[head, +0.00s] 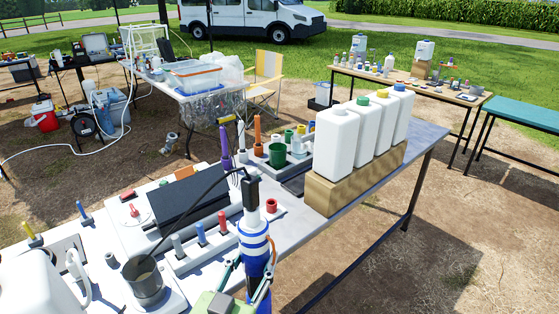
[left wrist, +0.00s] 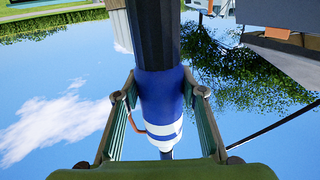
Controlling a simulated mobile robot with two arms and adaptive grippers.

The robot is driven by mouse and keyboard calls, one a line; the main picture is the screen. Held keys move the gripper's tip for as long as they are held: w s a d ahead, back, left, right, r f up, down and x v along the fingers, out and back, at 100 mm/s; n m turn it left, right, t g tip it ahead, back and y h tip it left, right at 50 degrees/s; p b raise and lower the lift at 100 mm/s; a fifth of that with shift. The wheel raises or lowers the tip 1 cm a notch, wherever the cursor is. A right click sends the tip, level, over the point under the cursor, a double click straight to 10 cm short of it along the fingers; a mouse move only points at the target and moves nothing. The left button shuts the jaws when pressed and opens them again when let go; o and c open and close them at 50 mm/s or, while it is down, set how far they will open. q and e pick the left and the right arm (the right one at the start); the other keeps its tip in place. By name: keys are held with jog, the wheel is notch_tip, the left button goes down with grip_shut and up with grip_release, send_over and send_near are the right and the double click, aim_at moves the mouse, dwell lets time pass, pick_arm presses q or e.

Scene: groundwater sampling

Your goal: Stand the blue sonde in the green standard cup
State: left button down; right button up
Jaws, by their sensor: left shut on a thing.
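The blue sonde (head: 255,240) is upright in the head view, at the near edge of the grey table. It has a black top, a pale section and blue and white bands. A black cable arches left from its top. My left gripper (head: 246,281) is shut on its lower part; the left wrist view also shows the sonde (left wrist: 160,95) between the two fingers (left wrist: 165,115). The sonde's lower end is hidden. The green standard cup (head: 277,155) stands farther back on the table, up and slightly right of the sonde. My right gripper is not in view.
A small red cup (head: 271,206) stands just right of the sonde's top. A purple sonde (head: 226,145) and an orange one (head: 257,130) stand near the green cup. White jugs on a wooden block (head: 352,182) stand at the right. A grey beaker (head: 146,286) is at the left.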

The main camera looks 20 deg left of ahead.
pick_arm(q)
jog(key=shift+r, duration=0.3)
